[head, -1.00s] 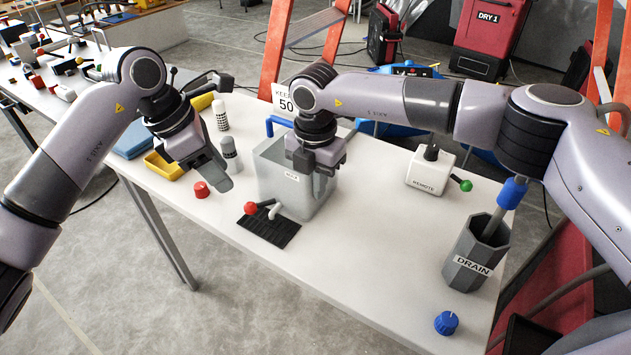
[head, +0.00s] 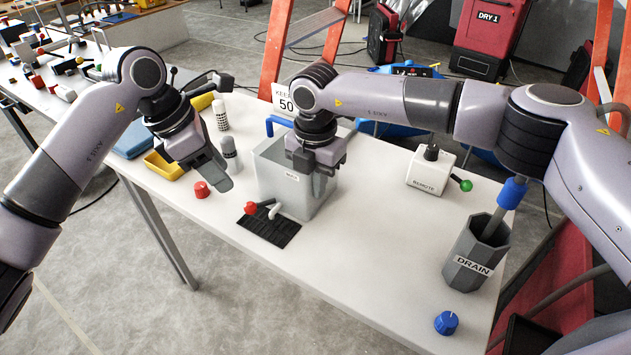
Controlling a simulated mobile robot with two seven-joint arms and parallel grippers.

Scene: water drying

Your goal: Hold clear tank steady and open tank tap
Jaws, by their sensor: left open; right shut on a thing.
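My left gripper (head: 216,182) is open and empty, left of the tank and above the table, apart from the tap.
A red knob (head: 201,190), two small bottles (head: 220,116) and a yellow tray (head: 163,166) are at left. A white remote box (head: 430,173), a grey drain container (head: 477,255) and a blue knob (head: 446,323) are at right. The table's front middle is clear.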

